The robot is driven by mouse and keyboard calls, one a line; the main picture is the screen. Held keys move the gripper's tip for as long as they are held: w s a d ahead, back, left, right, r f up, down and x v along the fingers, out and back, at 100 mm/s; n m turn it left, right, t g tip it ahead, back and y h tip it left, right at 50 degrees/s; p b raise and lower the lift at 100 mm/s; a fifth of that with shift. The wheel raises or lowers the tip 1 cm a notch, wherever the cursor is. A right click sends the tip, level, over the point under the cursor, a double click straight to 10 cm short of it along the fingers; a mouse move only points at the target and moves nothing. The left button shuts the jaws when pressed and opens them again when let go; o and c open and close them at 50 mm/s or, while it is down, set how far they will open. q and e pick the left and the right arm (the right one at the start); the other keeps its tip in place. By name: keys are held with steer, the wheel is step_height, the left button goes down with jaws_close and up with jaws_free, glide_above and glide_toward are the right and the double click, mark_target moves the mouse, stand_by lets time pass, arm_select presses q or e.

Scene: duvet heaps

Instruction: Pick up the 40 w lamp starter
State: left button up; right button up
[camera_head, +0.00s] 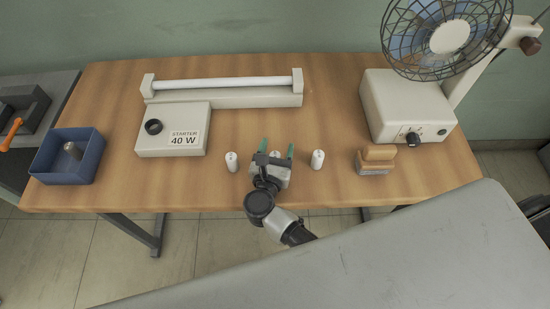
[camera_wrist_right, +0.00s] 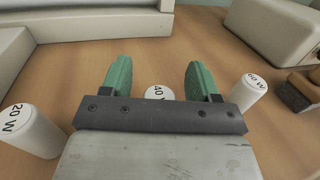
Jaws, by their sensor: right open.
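The 40 W lamp starter (camera_wrist_right: 158,93) is a white cylinder, its top marked 40, standing between my right gripper's fingers in the right wrist view. Its lower part is hidden by the gripper body. In the head view only a sliver of it (camera_head: 275,153) shows. My right gripper (camera_head: 277,149) has green fingers, is open and points toward the back of the table; it also shows in the wrist view (camera_wrist_right: 158,73). The fingers do not visibly touch the starter. My left gripper is not in view.
A 20 W starter (camera_wrist_right: 31,131) stands left, another white starter (camera_wrist_right: 249,91) right. Behind is a box marked STARTER 40 W (camera_head: 174,130) with a socket and tube fixture (camera_head: 225,97). A blue bin (camera_head: 48,157), wooden-handled brush (camera_head: 376,158) and fan base (camera_head: 406,110) flank the wooden table (camera_head: 330,100).

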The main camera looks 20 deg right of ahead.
steer(key=c, duration=1)
steer(key=shift+r, duration=0.1)
